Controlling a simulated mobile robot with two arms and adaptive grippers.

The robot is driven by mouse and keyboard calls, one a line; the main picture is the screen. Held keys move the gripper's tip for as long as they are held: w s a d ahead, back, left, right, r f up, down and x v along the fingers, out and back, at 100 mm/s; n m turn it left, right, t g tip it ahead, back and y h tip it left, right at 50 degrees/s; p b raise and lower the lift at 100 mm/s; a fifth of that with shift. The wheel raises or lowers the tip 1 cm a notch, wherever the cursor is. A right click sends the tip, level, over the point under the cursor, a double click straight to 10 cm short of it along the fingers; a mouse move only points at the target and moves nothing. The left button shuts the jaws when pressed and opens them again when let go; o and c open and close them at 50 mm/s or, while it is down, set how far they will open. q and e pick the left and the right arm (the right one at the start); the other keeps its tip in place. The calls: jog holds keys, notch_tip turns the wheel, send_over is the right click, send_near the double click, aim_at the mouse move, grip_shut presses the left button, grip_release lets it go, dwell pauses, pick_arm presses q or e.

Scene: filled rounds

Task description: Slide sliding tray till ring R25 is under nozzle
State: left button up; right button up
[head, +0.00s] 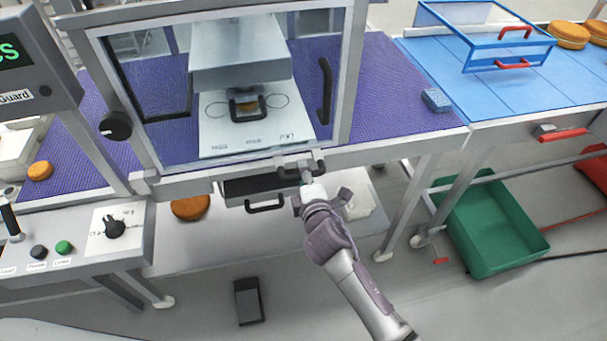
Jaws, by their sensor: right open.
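The white plate (226,142), seen through the clear guard, lies under a grey block (240,60). Ring outlines show at its left (215,112) and right (277,101). Small labels along its front edge are too small to read, so I cannot tell which ring is R25. A dark bracket with an orange-brown round piece (248,105) sits at the middle, under the block. The nozzle tip is hidden. My right gripper (311,178) is open at a dark handle (290,167) below the guard's front edge. Contact is unclear. My left gripper is not in view.
The guard has a black vertical handle (325,90). A black drawer (255,187) hangs below the table. A control panel (110,226) stands at left. A blue sponge (436,99) lies right of the guard. A green crate (495,225) stands on the floor at right.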

jog(key=v, duration=1.2)
jog(key=s+d+f+m+g+h, duration=0.1)
jog(key=s+d+f+m+g, duration=0.2)
jog(key=f, duration=0.8)
jog(key=s+d+f+m+g+h, duration=0.1)
jog(key=s+d+f+m+g, duration=0.25)
jog(key=f, duration=0.85)
jog(key=s+d+f+m+g+h, duration=0.15)
jog(key=s+d+f, duration=0.3)
jog(key=f, duration=0.65)
jog(key=s+d+f+m+g, duration=0.2)
jog(key=s+d+f+m, duration=0.1)
jog(key=s, duration=0.6)
jog(key=s+d+f+m+g+h, duration=0.1)
jog(key=s+d+f+m, duration=0.3)
jog(key=s, duration=0.5)
jog(key=s+d+f+m+g, duration=0.2)
jog(key=s+d+f+m, duration=0.2)
jog(key=s+d+f, duration=0.2)
jog(key=s+f, duration=0.2)
jog(key=s, duration=0.1)
jog(key=shift+d+f+g, duration=0.25)
jog(key=shift+f+g, duration=0.15)
